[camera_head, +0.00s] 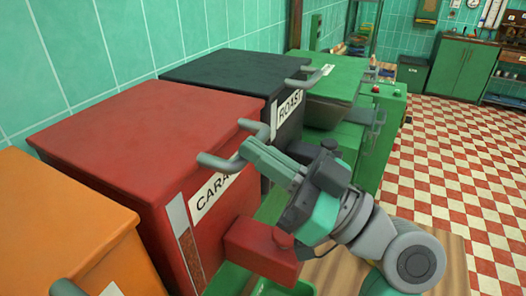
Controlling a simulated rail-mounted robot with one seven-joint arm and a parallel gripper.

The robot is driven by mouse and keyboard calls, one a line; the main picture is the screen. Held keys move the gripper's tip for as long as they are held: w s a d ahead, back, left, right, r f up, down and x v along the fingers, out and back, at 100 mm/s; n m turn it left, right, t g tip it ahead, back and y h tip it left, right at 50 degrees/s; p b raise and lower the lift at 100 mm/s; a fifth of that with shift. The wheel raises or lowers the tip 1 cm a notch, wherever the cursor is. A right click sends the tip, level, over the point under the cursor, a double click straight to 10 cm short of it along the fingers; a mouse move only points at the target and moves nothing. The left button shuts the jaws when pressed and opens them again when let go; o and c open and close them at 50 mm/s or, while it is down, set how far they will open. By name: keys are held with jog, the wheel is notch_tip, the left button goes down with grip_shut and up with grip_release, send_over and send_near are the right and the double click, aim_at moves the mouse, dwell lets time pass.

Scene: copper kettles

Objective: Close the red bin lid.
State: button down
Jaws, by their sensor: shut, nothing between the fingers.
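The red bin (150,205) stands left of centre, with a pale label reading "CARA…" on its front, partly hidden by my gripper. Its red lid (140,128) lies flat across the top, and I see no clear gap under it. A grey bar handle (222,160) sticks out from the lid's front edge. My gripper (253,152) is shut and empty. Its fingertips are at the handle, overlapping it in the picture; I cannot tell whether they touch it.
An orange bin (65,225) stands close on the left. A black bin (225,75) labelled "ROAST" and a green bin (330,75) stand beyond. A red spout box (262,250) juts out below my gripper, over a green tray (235,280). The checkered floor (450,160) at right is open.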

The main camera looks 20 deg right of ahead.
notch_tip(320, 180, up, 4)
jog(key=p, duration=0.2)
jog(key=v, duration=1)
jog(key=shift+d+f, duration=0.15)
jog(key=shift+f, duration=0.35)
jog(key=shift+s, duration=0.1)
